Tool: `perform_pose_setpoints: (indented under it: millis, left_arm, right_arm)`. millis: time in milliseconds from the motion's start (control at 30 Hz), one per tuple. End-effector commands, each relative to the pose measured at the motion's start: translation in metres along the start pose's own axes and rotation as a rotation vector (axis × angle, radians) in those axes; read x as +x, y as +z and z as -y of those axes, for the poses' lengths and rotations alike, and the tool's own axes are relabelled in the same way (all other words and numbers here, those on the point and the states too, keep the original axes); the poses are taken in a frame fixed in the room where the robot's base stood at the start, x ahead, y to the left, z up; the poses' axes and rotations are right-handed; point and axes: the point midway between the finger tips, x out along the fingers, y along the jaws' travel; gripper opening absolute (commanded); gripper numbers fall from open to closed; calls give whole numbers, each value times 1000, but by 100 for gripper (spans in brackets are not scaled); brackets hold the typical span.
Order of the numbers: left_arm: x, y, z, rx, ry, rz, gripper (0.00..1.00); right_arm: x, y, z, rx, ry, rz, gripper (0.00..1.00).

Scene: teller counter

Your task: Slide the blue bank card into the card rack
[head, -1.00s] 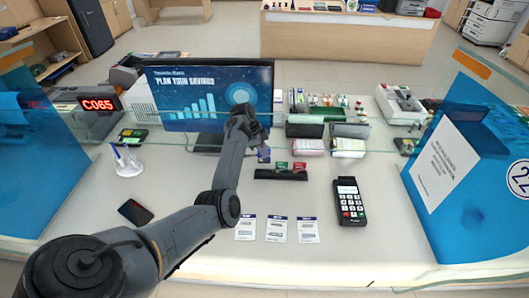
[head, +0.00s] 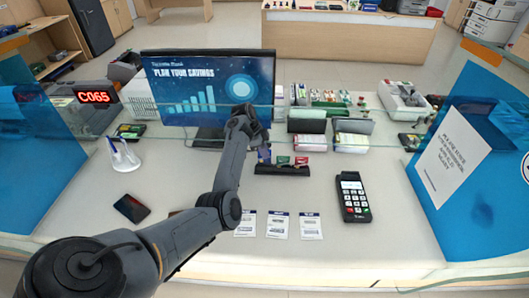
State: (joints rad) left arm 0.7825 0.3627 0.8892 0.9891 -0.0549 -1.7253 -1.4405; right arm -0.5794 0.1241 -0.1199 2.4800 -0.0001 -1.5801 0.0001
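The card rack (head: 282,170) is a low black holder in the middle of the counter. A green card and a red card (head: 301,161) stand upright in it. The blue bank card (head: 264,156) is upright at the rack's left end, below my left gripper (head: 262,146). The gripper appears shut on the card, though my arm hides most of the fingers. The card's lower edge is at or just above the rack; I cannot tell whether it sits in a slot. My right gripper is out of view.
A monitor (head: 208,90) stands behind my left arm. A card terminal (head: 353,197) is right of the rack, and several paper slips (head: 278,225) lie in front. A phone (head: 132,208) lies at left. A glass screen edge crosses above the rack. The right front counter is clear.

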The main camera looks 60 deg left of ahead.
Motion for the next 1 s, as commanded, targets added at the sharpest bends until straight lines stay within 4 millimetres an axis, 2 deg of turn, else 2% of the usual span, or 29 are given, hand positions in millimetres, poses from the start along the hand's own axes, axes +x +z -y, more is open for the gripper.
perform_pose_setpoints:
  millis: [500,1000]
  left_arm:
    - [22,10,0,0,0,0,0]
    - [27,11,0,0,0,0,0]
  right_arm:
    - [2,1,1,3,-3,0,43]
    - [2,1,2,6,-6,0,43]
